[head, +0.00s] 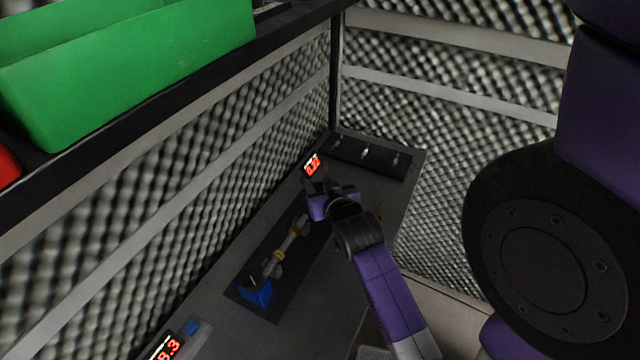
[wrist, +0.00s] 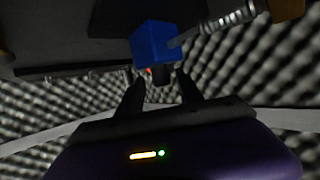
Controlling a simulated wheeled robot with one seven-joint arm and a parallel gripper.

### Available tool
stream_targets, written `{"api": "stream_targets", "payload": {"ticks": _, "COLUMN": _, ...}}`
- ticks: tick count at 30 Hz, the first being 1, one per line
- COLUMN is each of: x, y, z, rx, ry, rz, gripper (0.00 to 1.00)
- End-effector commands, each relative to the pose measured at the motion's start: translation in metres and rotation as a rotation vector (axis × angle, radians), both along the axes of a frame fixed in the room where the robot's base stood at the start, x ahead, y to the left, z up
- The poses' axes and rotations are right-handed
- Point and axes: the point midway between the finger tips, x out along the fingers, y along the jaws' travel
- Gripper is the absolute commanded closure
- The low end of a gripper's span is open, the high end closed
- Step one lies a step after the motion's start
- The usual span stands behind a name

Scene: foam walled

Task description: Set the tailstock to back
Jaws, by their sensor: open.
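A lathe-like fixture lies on a dark base plate (head: 240,288) on the grey bench, with a blue block (head: 256,292) at its near end and a metal shaft with tan rings (head: 290,240) running away from it. My gripper (head: 312,188) is over the far end and hides that end in the head view. In the wrist view a blue block (wrist: 154,42), which looks like the tailstock, is just beyond my open fingers (wrist: 160,78), with the shaft tip at its right. A small dark part shows under the block between the fingertips. I cannot tell whether the fingers touch it.
A red-digit display (head: 312,164) stands just beyond the gripper, and another display (head: 168,348) is at the near end. A dark panel with several small levers (head: 365,152) is at the bench's far end. Foam walls enclose the bench. A green bin (head: 130,75) sits on a shelf above.

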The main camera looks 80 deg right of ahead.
Motion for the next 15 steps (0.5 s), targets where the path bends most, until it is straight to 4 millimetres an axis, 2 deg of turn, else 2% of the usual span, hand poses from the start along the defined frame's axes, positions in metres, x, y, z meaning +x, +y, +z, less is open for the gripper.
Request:
{"api": "stream_targets", "payload": {"ticks": 9, "x": -0.025, "y": 0.040, "z": 0.018, "rx": -0.001, "ry": 0.001, "rz": -0.001, "gripper": 0.57}}
{"api": "stream_targets", "payload": {"ticks": 15, "x": -0.033, "y": 0.053, "z": 0.026, "rx": -0.002, "ry": -0.001, "rz": -0.001, "gripper": 0.57}}
